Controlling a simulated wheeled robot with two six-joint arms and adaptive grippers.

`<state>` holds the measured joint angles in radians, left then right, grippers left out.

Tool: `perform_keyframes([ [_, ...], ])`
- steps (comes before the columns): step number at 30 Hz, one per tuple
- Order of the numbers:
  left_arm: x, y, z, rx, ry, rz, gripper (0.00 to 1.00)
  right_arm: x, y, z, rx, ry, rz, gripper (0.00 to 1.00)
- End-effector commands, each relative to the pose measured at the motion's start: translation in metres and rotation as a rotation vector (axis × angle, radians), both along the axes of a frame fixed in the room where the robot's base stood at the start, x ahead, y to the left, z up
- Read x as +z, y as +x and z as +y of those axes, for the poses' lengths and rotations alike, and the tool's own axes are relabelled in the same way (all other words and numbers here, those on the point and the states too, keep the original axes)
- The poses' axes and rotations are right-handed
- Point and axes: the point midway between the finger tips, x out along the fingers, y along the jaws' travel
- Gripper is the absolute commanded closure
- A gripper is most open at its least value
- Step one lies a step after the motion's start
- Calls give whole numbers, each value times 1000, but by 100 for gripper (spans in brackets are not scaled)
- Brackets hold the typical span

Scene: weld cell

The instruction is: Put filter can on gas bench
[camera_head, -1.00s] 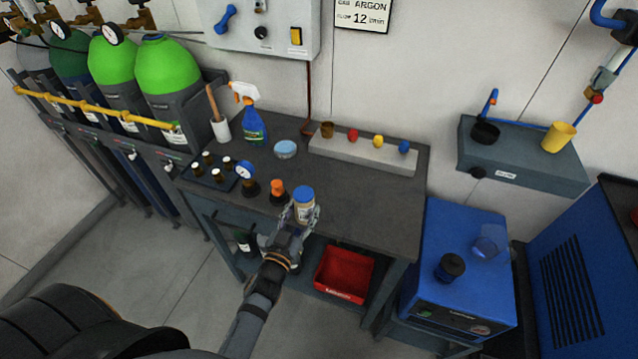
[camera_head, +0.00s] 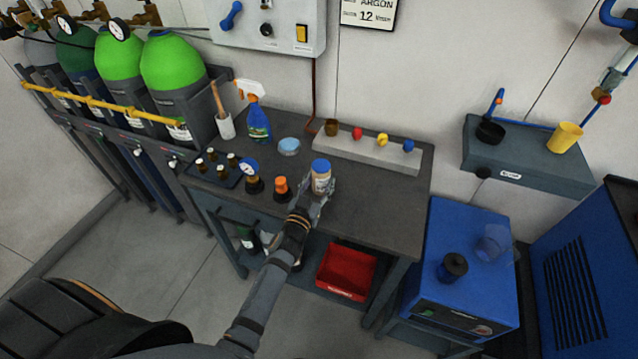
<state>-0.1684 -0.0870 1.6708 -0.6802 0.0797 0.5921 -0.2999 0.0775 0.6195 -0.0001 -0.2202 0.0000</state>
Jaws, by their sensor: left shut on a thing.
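The filter can, a small tan jar with a pale label and blue lid (camera_head: 321,177), is upright in my left gripper (camera_head: 318,193). The gripper is shut on it, and its fingers hide the can's lower part. The can is over the front middle part of the gas bench (camera_head: 375,207), a dark grey table. I cannot tell whether its base touches the top. My right gripper is not in view.
An orange-capped bottle (camera_head: 282,189) and a gauge (camera_head: 252,178) stand left of the can. A blue tub (camera_head: 289,146), a spray bottle (camera_head: 258,120) and a pale rack with coloured knobs (camera_head: 367,151) are behind. The bench's right part is clear.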

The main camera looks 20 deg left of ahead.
Motion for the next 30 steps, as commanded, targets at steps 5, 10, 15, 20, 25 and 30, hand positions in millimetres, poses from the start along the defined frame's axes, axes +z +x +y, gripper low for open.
perform_keyframes([
  [5,-2,0,0,0,-1,0,89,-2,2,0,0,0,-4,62],
  [10,-3,0,0,0,-1,0,38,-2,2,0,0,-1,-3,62],
  [15,-3,0,0,0,-1,0,28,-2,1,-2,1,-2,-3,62],
  [20,-3,0,0,0,-1,0,28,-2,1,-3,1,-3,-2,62],
  [25,0,-11,0,0,-1,2,28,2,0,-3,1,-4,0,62],
  [30,-1,-52,2,1,-1,4,28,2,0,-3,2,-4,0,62],
])
